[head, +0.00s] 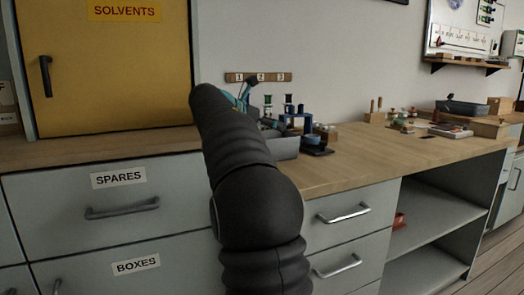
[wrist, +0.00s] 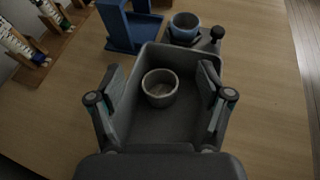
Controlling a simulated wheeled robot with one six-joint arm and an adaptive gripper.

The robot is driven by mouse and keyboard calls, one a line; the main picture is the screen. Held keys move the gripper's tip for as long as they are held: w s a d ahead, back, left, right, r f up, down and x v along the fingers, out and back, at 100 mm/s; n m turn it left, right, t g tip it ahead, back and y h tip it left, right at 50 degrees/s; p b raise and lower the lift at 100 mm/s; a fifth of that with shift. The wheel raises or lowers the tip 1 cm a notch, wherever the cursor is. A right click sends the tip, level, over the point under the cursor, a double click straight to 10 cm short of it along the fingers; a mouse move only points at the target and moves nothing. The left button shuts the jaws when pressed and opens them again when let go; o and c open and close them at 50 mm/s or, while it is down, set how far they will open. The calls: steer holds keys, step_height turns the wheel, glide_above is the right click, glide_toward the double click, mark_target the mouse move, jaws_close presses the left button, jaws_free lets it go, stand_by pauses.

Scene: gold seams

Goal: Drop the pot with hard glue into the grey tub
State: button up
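The grey tub (wrist: 180,127) sits on the wooden worktop below my gripper; part of it also shows in the head view (head: 284,146). A small round grey pot (wrist: 160,88) is inside the tub, toward its far left part, with its open top facing up. I cannot tell whether its contents are hard. My gripper (wrist: 161,80) is open, with its fingers spread to either side of the pot and clear of it. In the head view my arm hides most of the gripper.
Beyond the tub stand a blue frame (wrist: 129,30) and a blue-grey pot (wrist: 184,27) on a dark stand. A wooden rack with bottles (wrist: 28,45) is at the far left. The yellow solvents cabinet (head: 110,70) stands left; worktop (head: 375,150) right of the tub is clear.

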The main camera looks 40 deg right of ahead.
steer(key=v, duration=1.2)
stand_by(0.4)
